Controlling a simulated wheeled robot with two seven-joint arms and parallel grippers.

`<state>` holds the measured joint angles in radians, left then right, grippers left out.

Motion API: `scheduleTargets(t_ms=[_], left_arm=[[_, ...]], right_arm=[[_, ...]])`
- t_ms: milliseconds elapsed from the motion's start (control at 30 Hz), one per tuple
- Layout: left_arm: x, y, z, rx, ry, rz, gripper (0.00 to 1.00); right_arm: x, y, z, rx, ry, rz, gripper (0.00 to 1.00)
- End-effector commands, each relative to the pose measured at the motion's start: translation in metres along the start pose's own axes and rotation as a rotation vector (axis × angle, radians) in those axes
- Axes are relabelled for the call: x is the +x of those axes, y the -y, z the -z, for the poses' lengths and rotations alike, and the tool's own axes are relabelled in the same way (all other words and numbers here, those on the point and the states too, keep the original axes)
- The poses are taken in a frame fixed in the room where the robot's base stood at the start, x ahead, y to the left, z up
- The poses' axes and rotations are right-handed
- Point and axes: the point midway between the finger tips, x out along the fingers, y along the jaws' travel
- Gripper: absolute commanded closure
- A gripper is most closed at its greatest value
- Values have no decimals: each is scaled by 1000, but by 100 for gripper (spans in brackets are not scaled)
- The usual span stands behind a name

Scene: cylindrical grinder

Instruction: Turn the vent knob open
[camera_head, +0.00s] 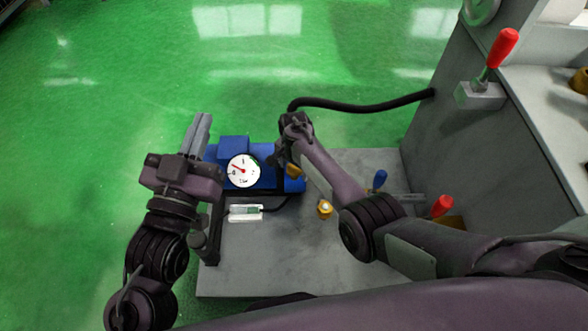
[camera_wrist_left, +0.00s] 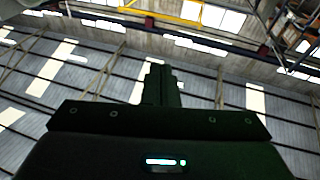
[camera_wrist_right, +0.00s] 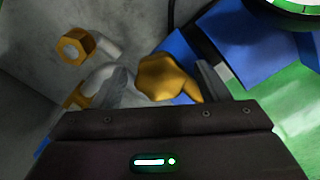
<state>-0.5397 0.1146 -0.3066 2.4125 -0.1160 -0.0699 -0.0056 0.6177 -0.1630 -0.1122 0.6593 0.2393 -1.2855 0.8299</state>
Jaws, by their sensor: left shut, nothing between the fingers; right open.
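The yellow-brass knob (camera_wrist_right: 165,78) shows in the right wrist view, between the two fingers of my right gripper (camera_wrist_right: 162,85). The fingers are open, one on each side of it; I cannot tell whether they touch it. In the head view, a bit of this brass part (camera_head: 294,170) shows beside my right wrist, at the right end of a blue tank (camera_head: 290,184); the wrist hides most of it. My left gripper (camera_head: 202,128) is shut and empty, left of the tank. Its closed fingers point upward in the left wrist view (camera_wrist_left: 160,85).
A white gauge (camera_head: 243,171) faces up on the tank. Another brass fitting (camera_head: 325,208) is on the grey plate (camera_head: 270,265). A black hose (camera_head: 360,107) runs to the grey machine (camera_head: 425,140). Red-handled (camera_head: 502,48) and blue-handled (camera_head: 379,180) parts stand at right.

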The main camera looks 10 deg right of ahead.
Motion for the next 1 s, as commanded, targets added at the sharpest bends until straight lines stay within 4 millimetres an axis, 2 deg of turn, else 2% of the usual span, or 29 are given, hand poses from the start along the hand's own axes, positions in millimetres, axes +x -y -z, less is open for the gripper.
scheduleTargets(t_ms=[100, 233, 600, 933, 1000], left_arm=[[1, 1, 17, 4, -80, 0, 100], [2, 1, 28, 6, -132, 0, 100], [2, 1, 33, 7, -154, 0, 100], [2, 1, 33, 7, -153, 0, 100], [2, 1, 33, 7, -153, 0, 100]], right_arm=[[4, 0, 0, 0, 0, 1, 32], [6, 0, 0, 0, 0, 1, 32], [7, 0, 0, 0, 0, 1, 33], [7, 0, 0, 0, 0, 1, 76], [7, 0, 0, -1, 0, 1, 77]])
